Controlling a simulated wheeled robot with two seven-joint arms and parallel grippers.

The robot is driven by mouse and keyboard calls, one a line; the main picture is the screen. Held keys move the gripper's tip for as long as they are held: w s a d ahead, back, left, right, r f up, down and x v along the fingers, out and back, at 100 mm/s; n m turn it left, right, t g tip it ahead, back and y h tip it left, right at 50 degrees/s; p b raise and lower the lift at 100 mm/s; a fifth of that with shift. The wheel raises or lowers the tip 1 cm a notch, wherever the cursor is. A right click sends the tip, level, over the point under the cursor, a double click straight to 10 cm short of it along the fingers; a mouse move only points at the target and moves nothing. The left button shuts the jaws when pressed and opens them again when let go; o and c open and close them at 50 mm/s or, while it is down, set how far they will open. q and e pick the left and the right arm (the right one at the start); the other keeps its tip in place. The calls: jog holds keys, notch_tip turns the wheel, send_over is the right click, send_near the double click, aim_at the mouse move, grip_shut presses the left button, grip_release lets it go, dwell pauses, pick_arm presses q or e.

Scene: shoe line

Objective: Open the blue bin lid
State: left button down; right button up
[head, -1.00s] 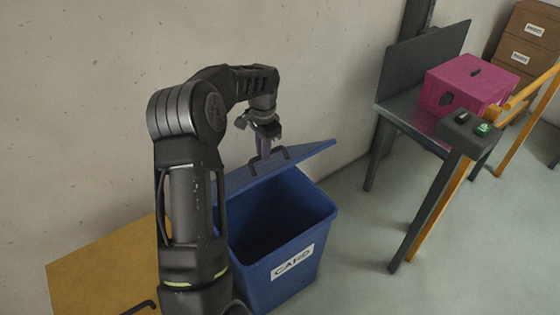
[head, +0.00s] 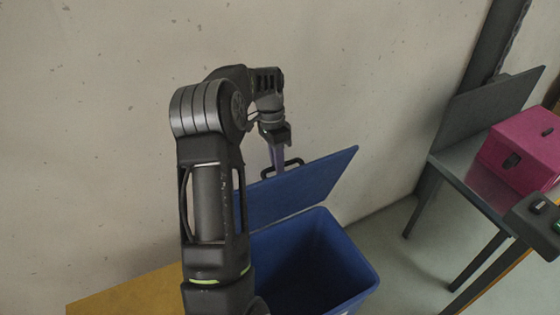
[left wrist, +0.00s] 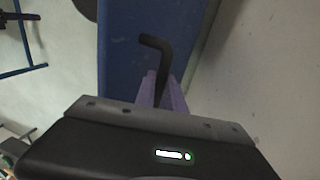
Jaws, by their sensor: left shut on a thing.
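The blue bin (head: 352,262) stands on the floor with its lid (head: 310,188) tilted up toward the wall, and the dark inside shows below it. A black handle (head: 267,172) is fixed on the lid. My left gripper (head: 278,168) is shut on the handle near the lid's upper edge. In the left wrist view the gripper's purple fingers (left wrist: 161,92) are around the black handle (left wrist: 158,45), with the blue lid (left wrist: 122,60) behind. My left arm hides the bin's left side.
A yellow surface (head: 120,292) lies at the lower left. At the right a grey table (head: 462,172) holds a pink box (head: 520,155). The bare wall (head: 370,70) is close behind the lid. Clear floor (head: 395,240) lies between bin and table.

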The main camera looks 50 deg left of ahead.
pick_arm(q)
jog(key=shift+s+f, duration=0.2)
jog(key=c, duration=1.4)
grip_release()
jog(key=shift+a, duration=0.1)
jog(key=shift+w+r, duration=0.15)
jog(key=shift+w+a+r, duration=0.1)
jog(key=shift+r, duration=0.4)
jog(key=p+v, duration=0.2)
jog(key=v, duration=0.4)
jog(key=shift+r, duration=0.35)
